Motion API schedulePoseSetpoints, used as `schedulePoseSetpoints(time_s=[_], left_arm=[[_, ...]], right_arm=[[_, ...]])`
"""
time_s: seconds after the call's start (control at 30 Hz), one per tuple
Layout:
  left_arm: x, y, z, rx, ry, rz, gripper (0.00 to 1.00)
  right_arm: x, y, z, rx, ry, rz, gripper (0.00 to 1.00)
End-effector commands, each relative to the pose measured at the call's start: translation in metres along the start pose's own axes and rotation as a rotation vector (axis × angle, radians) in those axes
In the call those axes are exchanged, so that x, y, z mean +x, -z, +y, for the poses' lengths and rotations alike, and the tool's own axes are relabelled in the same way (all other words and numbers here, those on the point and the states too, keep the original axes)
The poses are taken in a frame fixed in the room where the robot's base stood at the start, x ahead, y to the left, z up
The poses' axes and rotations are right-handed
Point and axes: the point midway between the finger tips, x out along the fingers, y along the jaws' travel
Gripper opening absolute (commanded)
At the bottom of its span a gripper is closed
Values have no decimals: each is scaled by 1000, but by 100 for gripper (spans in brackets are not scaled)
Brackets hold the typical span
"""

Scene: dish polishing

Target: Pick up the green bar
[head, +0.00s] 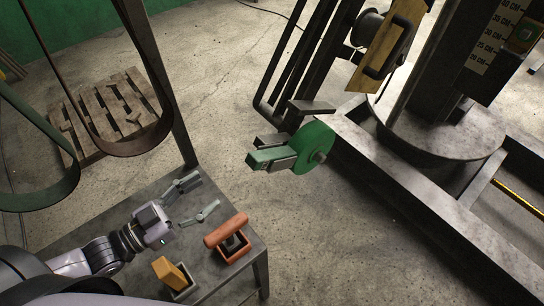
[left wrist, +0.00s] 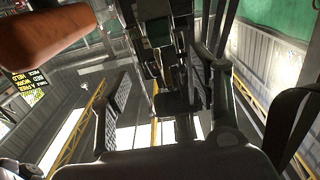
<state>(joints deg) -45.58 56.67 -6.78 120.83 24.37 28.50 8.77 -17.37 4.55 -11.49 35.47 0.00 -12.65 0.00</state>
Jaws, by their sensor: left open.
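A green bar-shaped block (head: 270,157) shows in the head view against the front of a green wheel (head: 318,147) on the machine, with dark bracket parts around it. My left gripper (head: 194,200) is over the metal table (head: 222,274), to the lower left of that block and well apart from it. Its two fingers are spread with nothing between them. In the left wrist view the open fingers (left wrist: 165,108) frame the machine, and a small dark green patch (left wrist: 159,32) shows beyond them; I cannot tell if it is the block. My right gripper is not in view.
A red-orange bar (head: 225,230) lies on a dark holder at the table's right side, close to my left gripper. A yellow-orange block (head: 172,272) sits in another holder nearer. Dark hanging straps (head: 157,130) loop at the left. A wooden pallet (head: 112,108) lies behind.

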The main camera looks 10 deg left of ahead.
Motion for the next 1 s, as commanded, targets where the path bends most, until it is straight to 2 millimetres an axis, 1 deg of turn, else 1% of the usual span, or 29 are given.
schedulePoseSetpoints(time_s=[0.03, 0.4, 0.53, 0.77, 1.0], left_arm=[[10, 2, -1, 3, 0, 7, 57], [66, 2, 0, 2, -1, 5, 57], [80, 2, 0, 2, -1, 3, 57], [92, 2, 0, 1, 0, 2, 57], [124, 2, 0, 0, 0, 3, 57]], right_arm=[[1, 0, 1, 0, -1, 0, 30], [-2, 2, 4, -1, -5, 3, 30], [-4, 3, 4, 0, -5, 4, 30], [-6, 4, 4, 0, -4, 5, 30], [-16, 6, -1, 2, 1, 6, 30]])
